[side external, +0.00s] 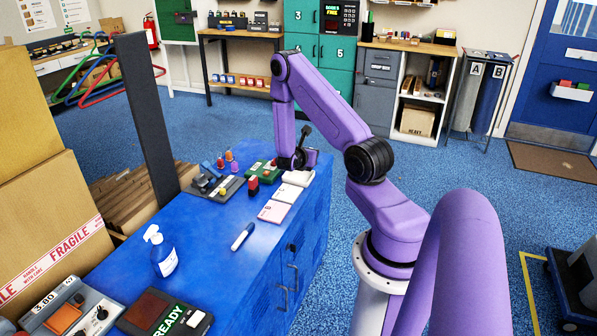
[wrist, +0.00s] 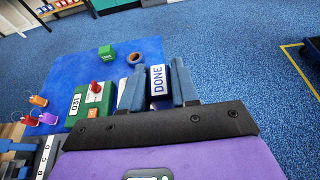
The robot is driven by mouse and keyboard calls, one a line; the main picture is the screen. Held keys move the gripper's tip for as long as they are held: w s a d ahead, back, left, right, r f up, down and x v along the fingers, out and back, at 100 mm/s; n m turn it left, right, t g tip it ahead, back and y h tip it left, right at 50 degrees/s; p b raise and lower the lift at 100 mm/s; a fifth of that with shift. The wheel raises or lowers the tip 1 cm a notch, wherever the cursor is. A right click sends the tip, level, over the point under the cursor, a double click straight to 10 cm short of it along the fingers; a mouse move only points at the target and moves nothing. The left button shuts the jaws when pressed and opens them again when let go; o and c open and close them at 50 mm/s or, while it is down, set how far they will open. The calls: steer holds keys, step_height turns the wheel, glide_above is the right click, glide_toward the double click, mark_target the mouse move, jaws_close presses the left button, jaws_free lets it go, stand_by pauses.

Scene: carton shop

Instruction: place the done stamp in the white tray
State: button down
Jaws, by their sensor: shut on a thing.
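The done stamp (wrist: 158,88) shows its white "DONE" label face between the two blue fingers of my gripper (wrist: 155,82) in the wrist view. My gripper is shut on it. In the side view my gripper (side external: 298,162) is over the back right of the blue bench, and the stamp cannot be made out there. A flat white piece (side external: 298,178), which may be the white tray, lies by the bench's right edge, just in front of my gripper. I cannot tell whether it has a rim. I cannot make it out in the wrist view.
A cream piece (side external: 287,194) and a pink piece (side external: 274,212) lie in front of the white one. A green box (side external: 259,170) and a red block (side external: 253,186) stand to the left. A spray bottle (side external: 161,251) and a marker (side external: 243,237) are nearer the front.

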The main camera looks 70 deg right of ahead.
steer(key=w+d+f, duration=0.2)
steer(key=d+f, duration=0.1)
steer(key=w+d+f, duration=0.6)
steer(key=d, duration=0.1)
steer(key=shift+f, duration=0.1)
steer(key=shift+w+d+f, duration=0.1)
steer(key=shift+d+f, duration=0.05)
steer(key=shift+f, duration=1.6)
steer(key=shift+f, duration=0.1)
steer(key=c, duration=0.8)
jaws_free()
steer(key=shift+c, duration=0.2)
